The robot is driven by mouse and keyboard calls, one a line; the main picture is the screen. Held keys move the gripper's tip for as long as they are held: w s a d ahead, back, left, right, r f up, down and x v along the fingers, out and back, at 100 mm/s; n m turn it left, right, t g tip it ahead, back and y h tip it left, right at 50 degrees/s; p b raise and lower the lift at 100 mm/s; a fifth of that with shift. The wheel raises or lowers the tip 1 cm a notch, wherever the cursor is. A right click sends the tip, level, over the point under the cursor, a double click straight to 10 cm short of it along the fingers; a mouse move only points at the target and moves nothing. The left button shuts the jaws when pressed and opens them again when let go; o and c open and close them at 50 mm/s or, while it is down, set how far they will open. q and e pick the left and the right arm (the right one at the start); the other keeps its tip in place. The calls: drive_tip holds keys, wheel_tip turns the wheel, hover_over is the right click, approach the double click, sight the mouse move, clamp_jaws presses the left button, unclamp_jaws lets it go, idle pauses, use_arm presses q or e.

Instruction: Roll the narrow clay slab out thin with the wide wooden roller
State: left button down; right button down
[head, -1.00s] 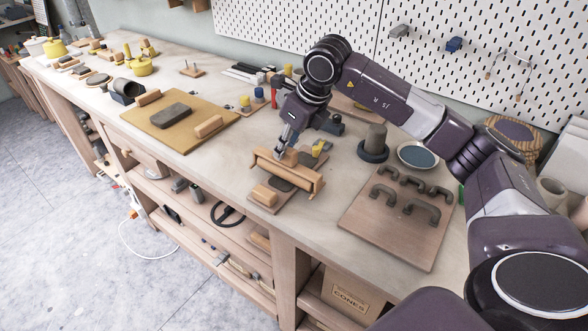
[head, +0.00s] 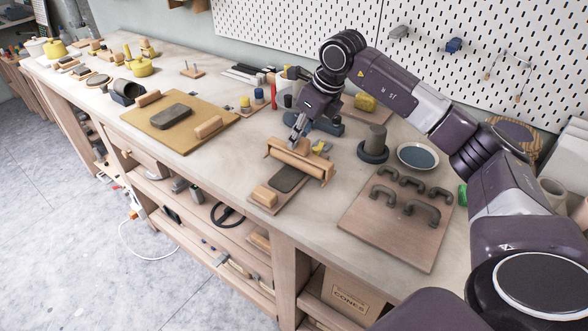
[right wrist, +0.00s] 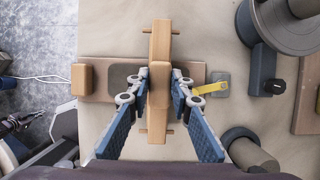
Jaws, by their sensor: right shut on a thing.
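The wide wooden roller (head: 316,170) lies crosswise over a small board (head: 258,207), at the far end of the narrow clay slab. It also shows in the right wrist view (right wrist: 161,38), with thin pins at its ends. My right gripper (head: 297,147) is shut on the roller's middle from above, a finger on each side (right wrist: 159,83).
A wooden block (head: 264,196) sits on the board's near end. A yellow tool (head: 321,147) lies just beyond the roller. A grey cylinder on a stand (head: 374,143), a blue-filled bowl (head: 418,156) and a board of clay handles (head: 390,234) stand right.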

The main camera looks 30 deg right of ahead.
drive_tip(key=shift+w+d+f, duration=0.1)
drive_tip(key=shift+d+f, duration=0.05)
drive_tip(key=shift+d, duration=0.3)
drive_tip(key=shift+s+a, duration=0.3)
drive_tip(key=shift+a, duration=0.4)
drive_tip(key=shift+s+a, duration=0.25)
drive_tip(key=shift+a, duration=0.5)
drive_tip(key=shift+s+a, duration=0.3)
drive_tip(key=shift+a, duration=0.5)
drive_tip(key=a, duration=0.1)
drive_tip(key=s+a, duration=0.1)
drive_tip(key=a, duration=0.1)
drive_tip(key=shift+s, duration=0.15)
drive_tip(key=shift+d, duration=0.1)
